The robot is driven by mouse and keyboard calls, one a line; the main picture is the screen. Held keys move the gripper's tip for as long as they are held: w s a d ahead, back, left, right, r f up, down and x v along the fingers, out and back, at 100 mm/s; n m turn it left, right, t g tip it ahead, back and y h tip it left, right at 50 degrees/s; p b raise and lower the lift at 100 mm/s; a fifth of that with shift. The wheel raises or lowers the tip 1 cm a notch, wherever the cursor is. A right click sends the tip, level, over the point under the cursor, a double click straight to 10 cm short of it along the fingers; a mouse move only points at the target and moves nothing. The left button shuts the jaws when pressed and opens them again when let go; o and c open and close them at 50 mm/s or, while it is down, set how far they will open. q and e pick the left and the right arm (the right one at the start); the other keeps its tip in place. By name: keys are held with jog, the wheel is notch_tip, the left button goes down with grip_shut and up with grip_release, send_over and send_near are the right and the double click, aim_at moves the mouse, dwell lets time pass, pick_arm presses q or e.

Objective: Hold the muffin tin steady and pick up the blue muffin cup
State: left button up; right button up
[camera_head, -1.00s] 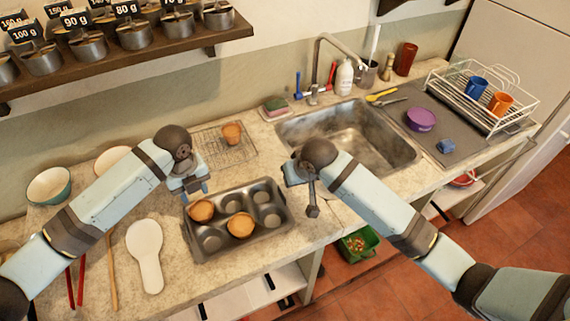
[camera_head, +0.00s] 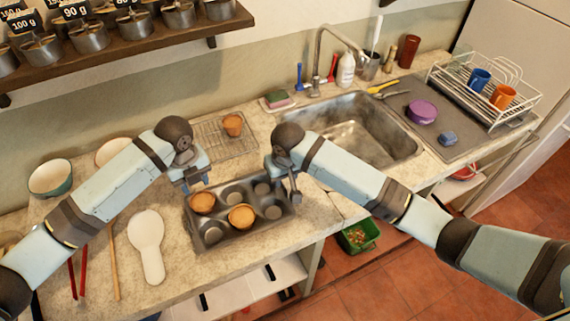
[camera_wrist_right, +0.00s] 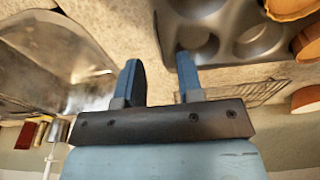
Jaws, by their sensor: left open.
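The dark muffin tin (camera_head: 222,243) lies on the counter with two brown muffins (camera_head: 203,202) in its cups; the other visible cups look empty. I see no clearly blue muffin cup in it. My left gripper (camera_head: 196,187) is open above the tin's back left corner; whether it touches the rim is unclear. My right gripper (camera_head: 295,192) is at the tin's right end. In the right wrist view my right gripper (camera_wrist_right: 162,78) has its blue fingers apart with nothing gripped, and the tin (camera_wrist_right: 215,45) shows just beyond one finger.
A wire rack (camera_head: 215,142) with another brown muffin (camera_head: 233,124) lies behind the tin. The sink (camera_head: 355,140) is to the right. A purple bowl (camera_head: 423,111) and a small blue object (camera_head: 448,138) sit on the grey mat. A white spoon rest (camera_head: 147,245) lies left of the tin.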

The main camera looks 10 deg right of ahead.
aim_at(283, 184)
jog(key=shift+w+f, duration=0.2)
jog(key=shift+f, duration=0.95)
jog(key=shift+w+f, duration=0.2)
jog(key=shift+f, duration=0.95)
grip_shut()
